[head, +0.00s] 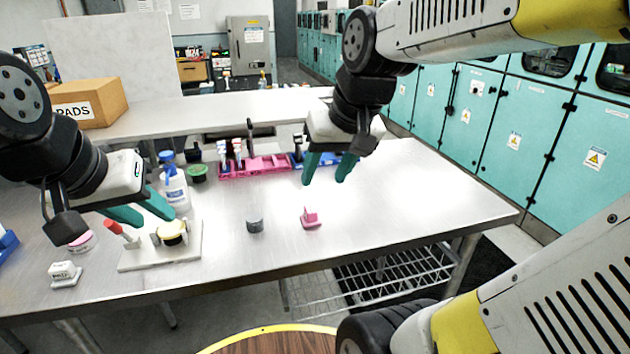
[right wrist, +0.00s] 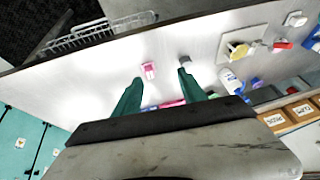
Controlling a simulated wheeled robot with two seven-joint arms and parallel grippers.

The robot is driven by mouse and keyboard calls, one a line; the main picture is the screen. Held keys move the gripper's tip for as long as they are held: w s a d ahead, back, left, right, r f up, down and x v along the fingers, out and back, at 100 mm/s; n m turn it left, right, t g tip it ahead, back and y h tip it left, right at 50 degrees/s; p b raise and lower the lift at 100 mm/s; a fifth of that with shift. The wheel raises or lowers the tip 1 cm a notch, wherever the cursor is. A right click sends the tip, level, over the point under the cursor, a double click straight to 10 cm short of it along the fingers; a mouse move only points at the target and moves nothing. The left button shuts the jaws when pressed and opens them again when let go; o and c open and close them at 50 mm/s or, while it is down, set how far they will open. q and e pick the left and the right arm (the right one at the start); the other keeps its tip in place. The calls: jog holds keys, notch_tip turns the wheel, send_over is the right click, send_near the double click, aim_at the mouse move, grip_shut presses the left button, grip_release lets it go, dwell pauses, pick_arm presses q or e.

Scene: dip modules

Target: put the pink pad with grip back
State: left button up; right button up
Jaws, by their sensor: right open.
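The pink pad with grip (head: 311,218) stands alone on the metal table, near its front edge and right of the middle. In the right wrist view the pad (right wrist: 149,69) lies ahead of the fingers, between their lines. My right gripper (head: 329,180) is open and empty above the table, behind and above the pad, not touching it. A pink rack (head: 262,166) stands at the back of the table with several white-topped items in it. My left gripper (head: 150,216) hangs over the left part of the table, fingers apart, with nothing seen between them.
A grey cylinder (head: 254,225) stands left of the pad. A white board (head: 190,252) holds a yellow-and-black round item and a red-handled piece. The table's right side is clear.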

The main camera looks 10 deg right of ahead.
jog(key=shift+t+y, duration=0.3)
jog(key=shift+t, duration=0.3)
jog(key=s, duration=0.4)
jog(key=shift+s+a+f, duration=0.3)
jog(key=shift+s, duration=0.05)
dwell(0.3)
